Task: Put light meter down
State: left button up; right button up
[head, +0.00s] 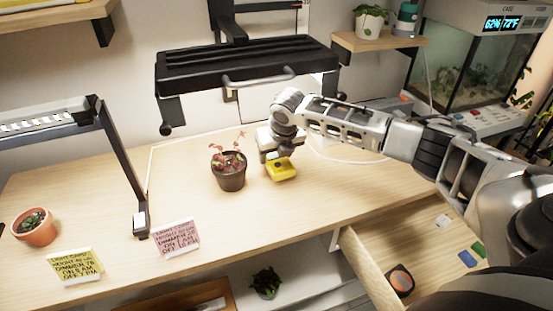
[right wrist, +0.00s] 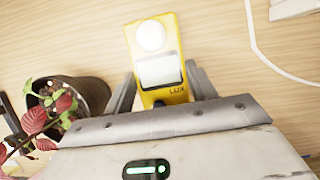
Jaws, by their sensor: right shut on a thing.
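The yellow light meter (head: 282,170) is at the middle of the wooden desk, right of a dark pot (head: 229,178) with a red-leaved plant. My right gripper (head: 272,157) is shut on it. In the right wrist view the light meter (right wrist: 158,55) lies between my fingers, its white dome, grey screen and LUX mark facing up. It is at or very near the desk top; I cannot tell whether it touches. My left gripper is not in view.
A black ribbed fixture (head: 245,65) with a handle hangs above the desk. A lamp post (head: 122,165), a yellow note (head: 76,265), a pink note (head: 177,238) and a terracotta pot (head: 34,228) stand to the left. An open drawer (head: 350,263) is at front right.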

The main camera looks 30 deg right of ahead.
aim_at(278, 160)
notch_tip(278, 160, down, 2)
jog(key=shift+f, duration=0.1)
jog(key=o, duration=1.1)
jog(key=shift+s+r, duration=0.2)
jog(key=shift+r, duration=0.3)
jog(key=v, duration=0.4)
jog(key=shift+s, duration=0.45)
jog(key=s+a, duration=0.1)
jog(key=s, duration=0.2)
jog(key=s+a, duration=0.1)
jog(key=s, duration=0.6)
jog(key=shift+s+a, duration=0.4)
